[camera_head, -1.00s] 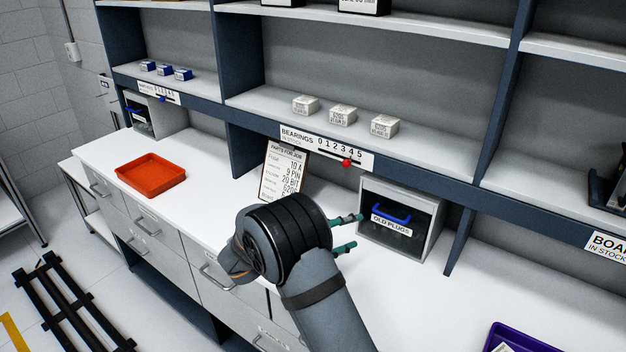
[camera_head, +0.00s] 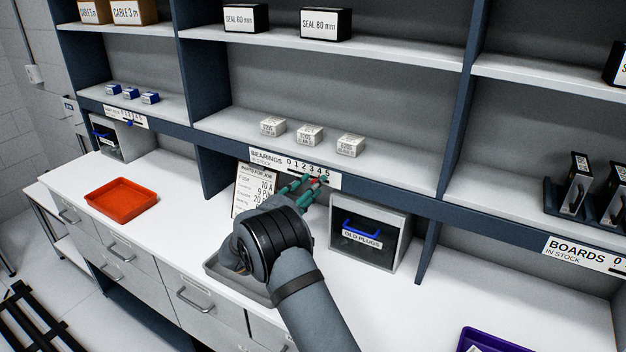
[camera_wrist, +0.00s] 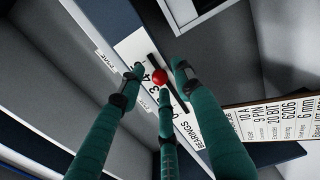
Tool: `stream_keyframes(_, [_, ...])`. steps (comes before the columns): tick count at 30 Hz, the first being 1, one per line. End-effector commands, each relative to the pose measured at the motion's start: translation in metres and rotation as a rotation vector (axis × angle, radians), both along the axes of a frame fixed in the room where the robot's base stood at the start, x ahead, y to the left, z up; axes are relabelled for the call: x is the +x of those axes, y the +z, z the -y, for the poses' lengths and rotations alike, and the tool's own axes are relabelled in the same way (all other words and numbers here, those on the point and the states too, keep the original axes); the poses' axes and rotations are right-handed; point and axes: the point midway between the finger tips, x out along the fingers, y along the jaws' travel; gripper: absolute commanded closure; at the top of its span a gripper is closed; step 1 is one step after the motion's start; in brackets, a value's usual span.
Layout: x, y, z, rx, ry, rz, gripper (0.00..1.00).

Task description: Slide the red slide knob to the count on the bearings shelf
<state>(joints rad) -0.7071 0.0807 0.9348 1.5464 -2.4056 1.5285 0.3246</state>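The red slide knob (camera_head: 314,181) sits on the bearings label strip (camera_head: 265,158), below the numbers 0 to 5. It is partly hidden behind my fingers, near 3 or 4; I cannot tell exactly which. Three white boxes stand on the bearings shelf (camera_head: 235,122) above the strip. My gripper (camera_head: 306,190) is at the strip from the front. In the wrist view the red knob (camera_wrist: 159,77) lies between the spread green fingertips of my gripper (camera_wrist: 160,80). The fingers are apart; whether any touches the knob is unclear.
A parts list board (camera_head: 254,187) leans left of my gripper, close to the fingers. An old plugs bin (camera_head: 368,243) stands just right, below the strip. A grey tray (camera_head: 238,283) lies under my gripper. A red tray (camera_head: 121,200) is on the counter at left.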

Motion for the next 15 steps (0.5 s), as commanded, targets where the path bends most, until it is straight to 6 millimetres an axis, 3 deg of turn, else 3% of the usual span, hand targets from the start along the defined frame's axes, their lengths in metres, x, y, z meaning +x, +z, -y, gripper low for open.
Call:
stream_keyframes(11, [0.0083,-0.0004,0.0047,-0.001,0.000,0.000,0.66])
stream_keyframes(15, [0.0081,-0.0004,0.0046,-0.001,0.000,0.000,0.73])
